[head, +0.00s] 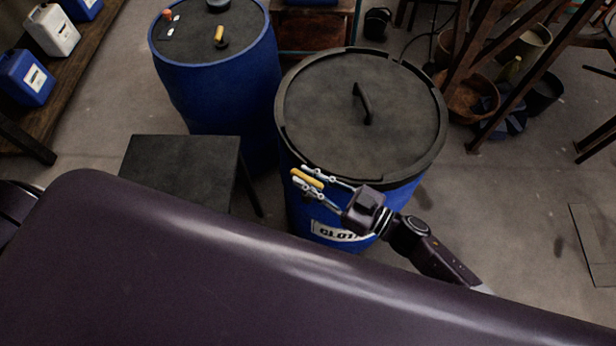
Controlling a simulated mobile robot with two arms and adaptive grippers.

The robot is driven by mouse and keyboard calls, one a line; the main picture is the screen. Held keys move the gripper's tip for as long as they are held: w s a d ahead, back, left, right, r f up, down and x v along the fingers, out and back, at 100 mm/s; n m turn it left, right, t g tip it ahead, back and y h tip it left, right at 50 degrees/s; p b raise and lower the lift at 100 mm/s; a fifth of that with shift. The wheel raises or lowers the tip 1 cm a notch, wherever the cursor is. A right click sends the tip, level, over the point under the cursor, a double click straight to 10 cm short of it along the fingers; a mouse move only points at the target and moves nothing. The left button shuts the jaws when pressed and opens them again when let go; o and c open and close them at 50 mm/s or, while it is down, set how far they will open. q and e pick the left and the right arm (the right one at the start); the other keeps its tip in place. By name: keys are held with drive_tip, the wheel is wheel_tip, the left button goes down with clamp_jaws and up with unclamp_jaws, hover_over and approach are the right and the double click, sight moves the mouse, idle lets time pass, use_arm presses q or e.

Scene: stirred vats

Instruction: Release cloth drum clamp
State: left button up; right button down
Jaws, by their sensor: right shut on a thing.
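The cloth drum (299,212) is a blue drum in the middle of the head view, with a white label (340,233) partly hidden by my right arm. Its black lid (330,105) has a bar handle (362,103) and a dark ring around the rim. The clamp's yellow lever (307,180) is at the drum's front, just below the rim. My right gripper (312,182) is shut on this yellow lever, with its fingers on either side. My left gripper is not in view.
A second blue drum (215,90) stands behind left with small items on its top. A small black table (180,168) stands left of the cloth drum. Canisters (52,30) stand on a wooden shelf at far left.

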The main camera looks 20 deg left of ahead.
drive_tip(key=shift+w+f+n+g+y+b, duration=0.1)
drive_tip(key=shift+n+g+y+b, duration=0.05)
drive_tip(key=shift+n+g+b, duration=0.45)
drive_tip(key=shift+w+f+n+g+y+b, duration=0.15)
drive_tip(key=shift+n+g+b, duration=0.25)
drive_tip(key=shift+g, duration=0.4)
drive_tip(key=n+g+b, duration=0.3)
drive_tip(key=g+b, duration=0.1)
drive_tip(key=g, duration=0.1)
drive_tip(key=shift+s, duration=0.1)
drive_tip(key=shift+r+n+g+b, duration=0.15)
drive_tip(key=shift+n+g+b, duration=0.35)
drive_tip(key=shift+g+b, duration=0.35)
drive_tip(key=c, duration=1.8)
unclamp_jaws()
drive_tip(key=shift+r, duration=0.1)
drive_tip(key=shift+c, duration=0.2)
drive_tip(key=shift+d, duration=0.1)
drive_tip(key=shift+d, duration=0.2)
drive_tip(key=v, duration=0.7)
drive_tip(key=shift+r, duration=0.2)
